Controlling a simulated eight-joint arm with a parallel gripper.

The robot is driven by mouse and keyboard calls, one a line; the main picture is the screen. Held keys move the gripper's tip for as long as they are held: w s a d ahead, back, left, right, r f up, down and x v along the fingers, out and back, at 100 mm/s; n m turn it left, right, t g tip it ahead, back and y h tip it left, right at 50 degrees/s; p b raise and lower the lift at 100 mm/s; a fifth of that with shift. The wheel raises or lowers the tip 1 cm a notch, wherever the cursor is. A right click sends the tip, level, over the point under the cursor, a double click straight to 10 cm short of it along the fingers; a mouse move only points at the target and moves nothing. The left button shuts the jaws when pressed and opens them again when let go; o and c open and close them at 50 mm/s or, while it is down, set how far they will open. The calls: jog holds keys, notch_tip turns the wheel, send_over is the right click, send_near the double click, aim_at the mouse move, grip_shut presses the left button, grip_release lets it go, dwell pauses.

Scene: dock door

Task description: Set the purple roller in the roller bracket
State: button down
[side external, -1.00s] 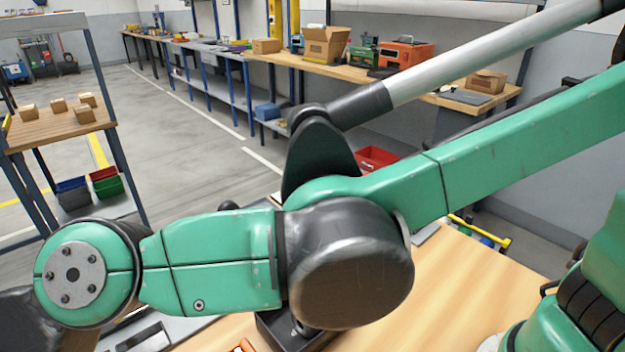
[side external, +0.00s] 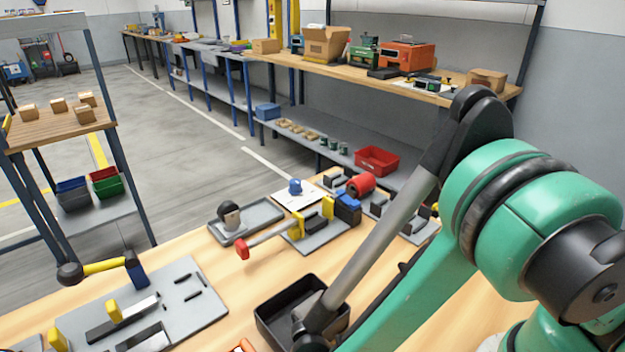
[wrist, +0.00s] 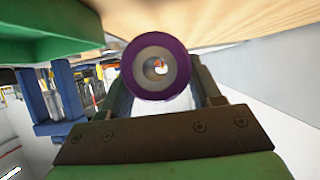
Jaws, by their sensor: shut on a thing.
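In the wrist view a purple roller (wrist: 160,70), seen end-on with a pale ring and a bore in its middle, sits between the two dark fingers of my gripper (wrist: 160,88). The gripper is shut on it. The gripper and purple roller do not show in the side external view. There, grey plates with dark upright blocks (side external: 398,212) stand at the right of the bench, partly behind my arm. A red roller (side external: 361,185) is beside them. I cannot tell for sure which blocks form the roller bracket.
A black open bin (side external: 277,318) stands at the bench's front middle. A grey fixture plate (side external: 195,292) lies at left and a grey tray (side external: 262,217) behind. A red-ended handle (side external: 243,249) sticks out from a yellow clamp fixture. Bare wood lies between them.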

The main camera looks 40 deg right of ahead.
jog(key=shift+f, duration=1.6)
jog(key=shift+f, duration=0.15)
jog(key=shift+c, duration=2.3)
grip_release()
